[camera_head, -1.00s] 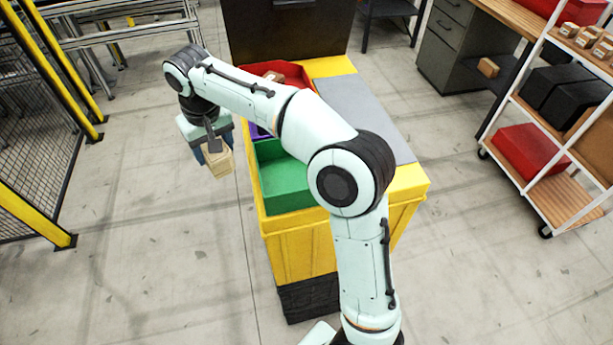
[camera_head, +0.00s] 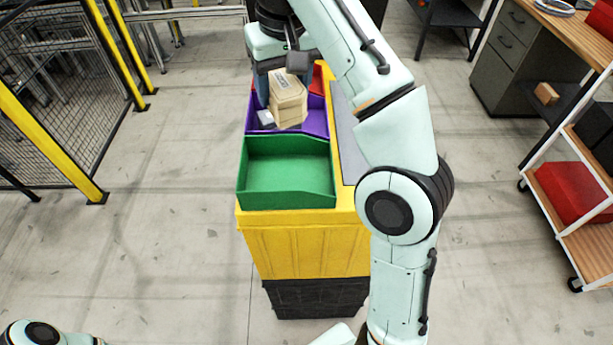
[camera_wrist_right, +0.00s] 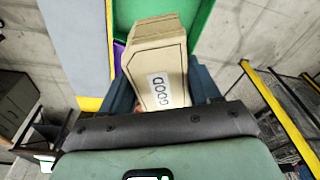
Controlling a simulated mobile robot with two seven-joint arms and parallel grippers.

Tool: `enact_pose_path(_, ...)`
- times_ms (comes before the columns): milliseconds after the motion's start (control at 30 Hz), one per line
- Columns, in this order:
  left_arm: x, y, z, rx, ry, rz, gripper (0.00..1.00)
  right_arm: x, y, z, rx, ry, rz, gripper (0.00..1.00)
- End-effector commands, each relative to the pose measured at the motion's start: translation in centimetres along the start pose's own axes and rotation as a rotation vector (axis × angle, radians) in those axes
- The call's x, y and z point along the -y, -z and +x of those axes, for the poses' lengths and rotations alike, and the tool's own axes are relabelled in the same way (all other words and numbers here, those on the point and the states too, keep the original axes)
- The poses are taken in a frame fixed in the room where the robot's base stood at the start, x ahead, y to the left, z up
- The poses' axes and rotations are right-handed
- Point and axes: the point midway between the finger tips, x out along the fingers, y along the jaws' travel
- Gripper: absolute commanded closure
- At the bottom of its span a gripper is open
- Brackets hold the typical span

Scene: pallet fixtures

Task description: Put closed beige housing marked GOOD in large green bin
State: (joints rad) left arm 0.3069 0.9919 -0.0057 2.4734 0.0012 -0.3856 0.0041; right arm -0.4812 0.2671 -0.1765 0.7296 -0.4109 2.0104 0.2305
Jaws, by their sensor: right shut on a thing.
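A closed beige housing (camera_head: 288,98) is held in my right gripper (camera_head: 282,80). In the right wrist view, the housing (camera_wrist_right: 158,62) sits between the blue-grey fingers and carries a white label reading GOOD. In the head view the housing appears over the purple bin, beyond the green bin. The large green bin (camera_head: 290,172) is on the near end of the yellow cart, and its visible inside is empty. The green bin also shows past the housing in the right wrist view (camera_wrist_right: 203,25). My left gripper is out of view.
The purple bin (camera_head: 318,120) is directly behind the green bin and has a small pale object (camera_head: 265,118) in it. A red bin (camera_head: 318,80) lies farther back, mostly hidden. The yellow cart (camera_head: 300,245) holds the bins. A shelf rack (camera_head: 560,222) stands at right.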

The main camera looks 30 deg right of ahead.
Motion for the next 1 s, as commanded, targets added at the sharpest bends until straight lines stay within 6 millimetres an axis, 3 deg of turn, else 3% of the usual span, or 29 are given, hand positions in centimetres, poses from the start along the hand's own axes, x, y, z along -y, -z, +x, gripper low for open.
enact_pose_path(367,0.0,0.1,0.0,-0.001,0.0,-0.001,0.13,-0.1,-0.5,2.9,0.003,-0.001,0.0,0.75)
enact_pose_path(500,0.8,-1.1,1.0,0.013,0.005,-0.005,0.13,-0.1,-1.2,6.5,0.007,-0.003,-0.001,0.75)
enact_pose_path(700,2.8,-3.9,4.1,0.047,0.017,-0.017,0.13,-0.1,-2.1,12.2,0.009,-0.002,0.0,0.75)
enact_pose_path(833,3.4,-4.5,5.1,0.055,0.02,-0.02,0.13,0.0,-2.4,14.5,0.004,-0.001,0.0,0.75)
enact_pose_path(1000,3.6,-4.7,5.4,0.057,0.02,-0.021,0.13,0.0,-2.4,15.7,0.001,0.0,0.0,0.75)
